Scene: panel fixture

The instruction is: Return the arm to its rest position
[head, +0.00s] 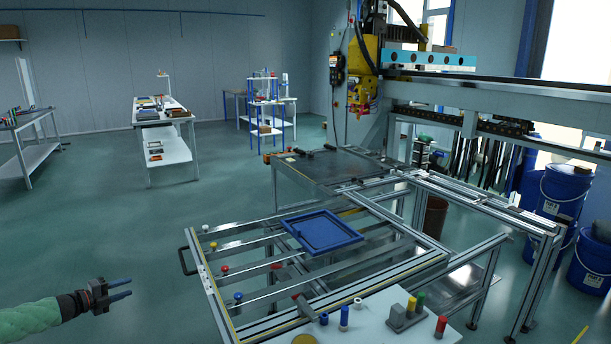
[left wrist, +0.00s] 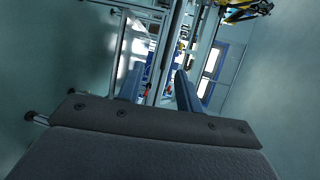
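My left gripper (head: 126,288) is at the lower left of the head view, over the green floor and left of the fixture frame (head: 216,300). Its two dark fingers are spread apart with nothing between them. The left wrist view also shows the parted fingers of this gripper (left wrist: 158,88), tilted towards metal rails. The left arm comes in from the left edge in a green sleeve. My right gripper is in neither view. A blue square panel (head: 322,232) lies on the rails of the fixture, well to the right of the left gripper.
A black handle (head: 184,261) sticks out from the frame's left side. A white board (head: 385,322) in front carries coloured pegs and a grey block (head: 404,318). Blue buckets (head: 563,190) stand at right. A white table (head: 163,112) stands far back. The floor left of the frame is clear.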

